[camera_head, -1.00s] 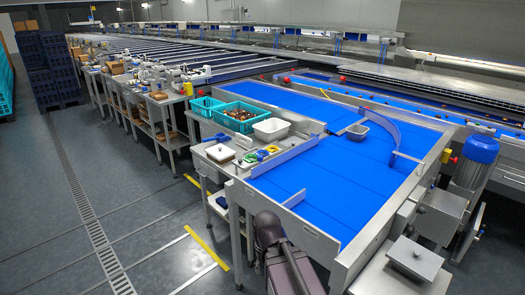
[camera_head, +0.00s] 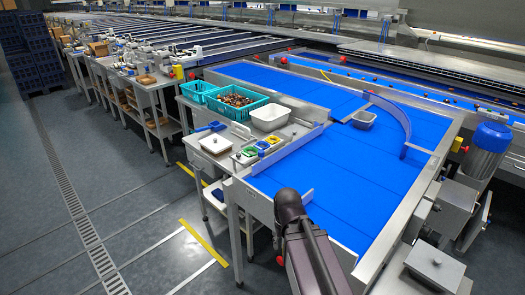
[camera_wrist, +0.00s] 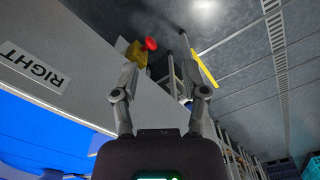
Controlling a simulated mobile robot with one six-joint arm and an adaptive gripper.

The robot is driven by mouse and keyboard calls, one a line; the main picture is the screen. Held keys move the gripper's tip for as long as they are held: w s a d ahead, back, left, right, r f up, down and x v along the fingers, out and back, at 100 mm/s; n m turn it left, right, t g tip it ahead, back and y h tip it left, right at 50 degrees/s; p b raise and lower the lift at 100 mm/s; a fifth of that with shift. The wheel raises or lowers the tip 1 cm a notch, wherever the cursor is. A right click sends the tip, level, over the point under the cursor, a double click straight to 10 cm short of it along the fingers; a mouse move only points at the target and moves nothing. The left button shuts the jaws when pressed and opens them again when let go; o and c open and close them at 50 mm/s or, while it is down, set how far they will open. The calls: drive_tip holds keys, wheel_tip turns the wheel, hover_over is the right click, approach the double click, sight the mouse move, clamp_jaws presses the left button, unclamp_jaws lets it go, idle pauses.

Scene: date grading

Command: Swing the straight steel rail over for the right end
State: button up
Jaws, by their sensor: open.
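The straight steel rail (camera_head: 290,150) stands on edge along the left side of the blue belt table in the head view, beside the small coloured-handled tools. I cannot make it out in the wrist view. In the wrist view my gripper (camera_wrist: 165,82) is open and empty, its two fingers well apart. It is beside the steel end frame (camera_wrist: 95,75), which bears a "RIGHT" label (camera_wrist: 33,67). In the head view my arm covers the table's near corner, and my gripper is hidden there.
A teal crate of dates (camera_head: 237,104) and white bin (camera_head: 270,118) stand left. A red button (camera_wrist: 151,43) is near my fingers.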

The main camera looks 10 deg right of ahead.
drive_tip(key=shift+o, duration=1.5)
drive_tip(key=shift+w+r, duration=0.1)
drive_tip(key=shift+w, duration=0.1)
wheel_tip(320, 180, up, 19)
drive_tip(key=m+p, duration=1.1)
drive_tip(key=p, duration=0.8)
hover_over(261, 151)
drive_tip(key=shift+s, duration=0.1)
drive_tip(key=shift+f, duration=0.35)
wheel_tip(261, 151, down, 13)
drive_tip(key=b, duration=1.4)
drive_tip(key=shift+f, duration=0.2)
